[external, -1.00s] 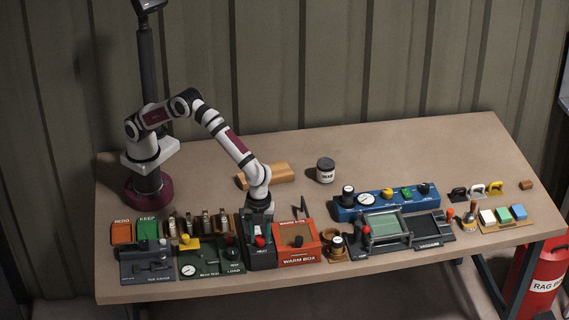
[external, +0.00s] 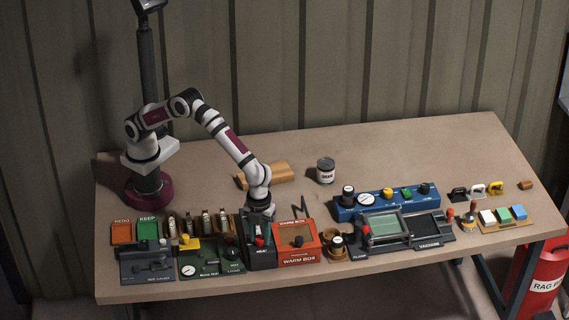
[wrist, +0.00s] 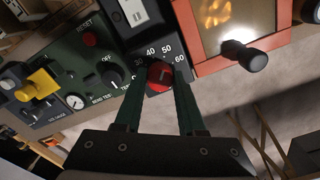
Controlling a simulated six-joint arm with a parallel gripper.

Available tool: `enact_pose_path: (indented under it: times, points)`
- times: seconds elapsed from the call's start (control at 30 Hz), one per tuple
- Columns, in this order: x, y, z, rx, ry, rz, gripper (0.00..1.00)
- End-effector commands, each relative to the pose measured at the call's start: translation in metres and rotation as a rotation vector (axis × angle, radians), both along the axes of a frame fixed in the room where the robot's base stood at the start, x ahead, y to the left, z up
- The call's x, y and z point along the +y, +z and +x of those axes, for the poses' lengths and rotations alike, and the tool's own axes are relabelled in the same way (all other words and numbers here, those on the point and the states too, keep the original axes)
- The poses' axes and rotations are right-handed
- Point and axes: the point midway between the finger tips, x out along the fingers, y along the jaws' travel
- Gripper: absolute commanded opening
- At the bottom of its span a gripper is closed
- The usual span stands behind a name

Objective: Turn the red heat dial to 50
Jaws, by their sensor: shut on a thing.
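The red heat dial (wrist: 160,76) sits on the dark heat panel (external: 261,256), below a printed scale reading 30, 40, 50 and 60 in the wrist view. My gripper (wrist: 159,82) points down at the panel, with one finger on each side of the dial, and is shut on it. A pale mark shows on the dial's face, but I cannot tell which number it points to. In the external view the dial (external: 260,241) shows as a small red spot just under my gripper.
The orange warm box (external: 297,240) stands right beside the heat panel, its black knob (wrist: 252,59) sticking out near my fingers. A green panel (external: 210,262) with a gauge and yellow knob is on the other side. The bench behind is mostly clear.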

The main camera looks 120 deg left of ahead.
Motion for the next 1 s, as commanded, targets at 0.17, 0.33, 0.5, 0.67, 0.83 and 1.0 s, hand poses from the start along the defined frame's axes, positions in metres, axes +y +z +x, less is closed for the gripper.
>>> enact_pose_path:
  times: [0.17,0.33,0.5,0.67,0.83,1.0]
  points:
    - [0.000,0.001,0.000,-0.001,0.000,-0.001,0.55]
    - [0.000,0.000,0.000,-0.001,0.001,-0.001,0.69]
    - [0.000,0.000,0.000,0.000,0.001,0.000,0.69]
    - [0.000,0.017,0.001,-0.003,0.000,0.000,0.69]
    - [0.000,0.068,0.001,-0.006,0.000,0.000,0.69]
    - [0.000,0.120,0.001,-0.005,0.000,-0.001,0.69]
